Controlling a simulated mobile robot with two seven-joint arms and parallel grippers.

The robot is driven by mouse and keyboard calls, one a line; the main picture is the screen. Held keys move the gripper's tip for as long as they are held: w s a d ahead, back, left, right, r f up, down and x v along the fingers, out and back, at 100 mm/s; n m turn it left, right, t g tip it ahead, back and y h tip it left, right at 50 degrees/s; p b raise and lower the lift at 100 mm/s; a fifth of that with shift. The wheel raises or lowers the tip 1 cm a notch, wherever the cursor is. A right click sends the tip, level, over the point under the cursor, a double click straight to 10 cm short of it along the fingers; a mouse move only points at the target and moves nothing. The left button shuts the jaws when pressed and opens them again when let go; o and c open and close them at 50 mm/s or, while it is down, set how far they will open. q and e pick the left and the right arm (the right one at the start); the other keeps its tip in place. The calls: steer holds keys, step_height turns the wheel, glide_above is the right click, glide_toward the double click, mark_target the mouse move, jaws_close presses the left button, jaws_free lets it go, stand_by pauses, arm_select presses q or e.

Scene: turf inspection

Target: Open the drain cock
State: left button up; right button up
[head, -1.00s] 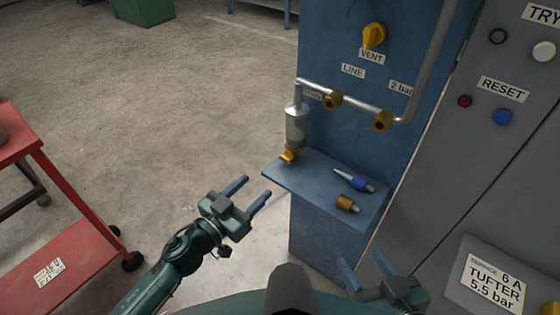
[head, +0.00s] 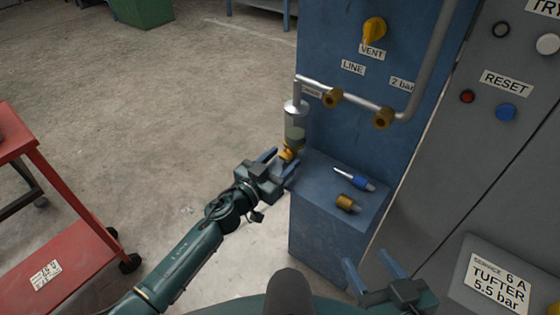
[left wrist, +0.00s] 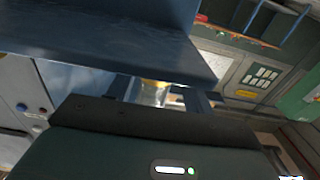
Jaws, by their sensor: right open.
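The drain cock (head: 288,154) is a small yellow fitting under the clear filter bowl (head: 295,127) on the blue column. My left gripper (head: 281,162) is open at the cock, its two blue fingers apart. In the left wrist view the fingers (left wrist: 160,96) stand on either side of a yellow-and-clear part (left wrist: 153,92), which looks like the cock and bowl. Whether they touch it I cannot tell. The gripper partly hides the cock's lower end. My right gripper (head: 369,268) is open and empty at the lower right, in front of the grey cabinet.
A blue shelf (head: 318,174) beside my left gripper holds a blue-and-silver fitting (head: 354,179) and a brass fitting (head: 347,203). A pipe with brass fittings (head: 383,119) and a yellow vent knob (head: 374,30) are above. A red cart (head: 75,258) stands at left; floor between is clear.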

arm_select(q)
steer(key=c, duration=0.9)
steer(key=shift+m, duration=2.2)
arm_select(e)
steer(key=shift+a+f, duration=0.15)
arm_select(q)
steer(key=o, duration=0.9)
steer(key=shift+o, duration=0.2)
